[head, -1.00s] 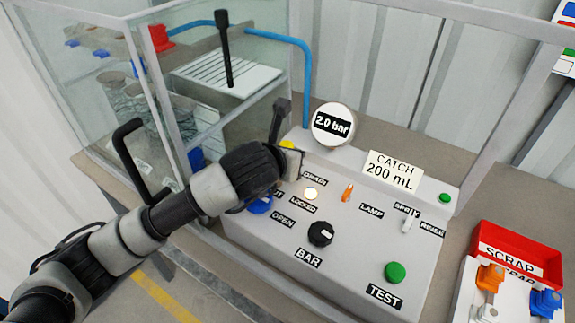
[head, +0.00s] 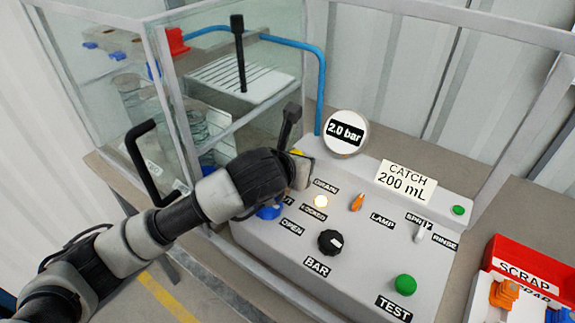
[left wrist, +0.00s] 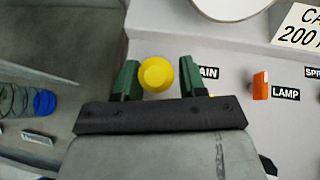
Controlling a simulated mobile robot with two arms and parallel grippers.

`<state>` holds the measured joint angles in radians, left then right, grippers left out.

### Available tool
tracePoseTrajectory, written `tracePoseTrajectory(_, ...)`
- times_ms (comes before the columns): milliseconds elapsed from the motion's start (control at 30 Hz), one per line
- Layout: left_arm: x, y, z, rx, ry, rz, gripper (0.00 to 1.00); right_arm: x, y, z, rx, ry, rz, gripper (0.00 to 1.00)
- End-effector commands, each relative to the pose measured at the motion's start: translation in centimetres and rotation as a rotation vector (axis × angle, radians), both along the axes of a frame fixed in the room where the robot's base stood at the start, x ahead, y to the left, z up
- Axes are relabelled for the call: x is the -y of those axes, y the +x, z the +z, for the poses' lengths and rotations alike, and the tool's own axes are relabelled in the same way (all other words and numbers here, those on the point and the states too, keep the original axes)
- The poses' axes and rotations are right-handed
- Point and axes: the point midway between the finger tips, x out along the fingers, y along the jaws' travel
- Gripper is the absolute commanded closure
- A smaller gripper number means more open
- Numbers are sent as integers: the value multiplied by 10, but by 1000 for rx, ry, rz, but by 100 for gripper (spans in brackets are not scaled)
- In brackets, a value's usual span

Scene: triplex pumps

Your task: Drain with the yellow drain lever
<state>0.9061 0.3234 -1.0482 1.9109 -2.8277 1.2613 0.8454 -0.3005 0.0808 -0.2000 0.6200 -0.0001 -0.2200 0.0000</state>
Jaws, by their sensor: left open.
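The yellow drain lever shows as a round yellow knob (left wrist: 157,74) in the left wrist view, beside the partly covered DRAIN label. My left gripper (left wrist: 159,80) is open, with one dark green finger on each side of the knob. Small gaps show between the fingers and the knob; I cannot tell the depth. In the head view only a bit of the yellow lever (head: 297,153) shows behind my left gripper (head: 304,170) at the panel's left end. My right gripper is in neither view.
The grey panel (head: 265,238) carries a 2.0 bar gauge (head: 345,132), a CATCH 200 mL sign (head: 406,181), a black BAR knob (head: 330,242) and a green TEST button (head: 405,284). A glass-walled enclosure (head: 140,85) stands left. A red SCRAP bin (head: 520,255) is right.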

Motion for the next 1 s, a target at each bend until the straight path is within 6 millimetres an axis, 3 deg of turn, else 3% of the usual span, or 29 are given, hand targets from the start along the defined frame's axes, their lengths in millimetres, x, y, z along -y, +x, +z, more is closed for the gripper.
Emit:
tracePoseTrajectory(300, -24, -47, 33, 3, -3, -1, 59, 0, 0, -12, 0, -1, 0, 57)
tracePoseTrajectory(500, -35, -67, 48, 3, -1, 0, 59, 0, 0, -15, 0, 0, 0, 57)
tracePoseTrajectory(1000, -37, -72, 52, 1, 0, 1, 59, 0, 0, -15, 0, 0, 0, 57)
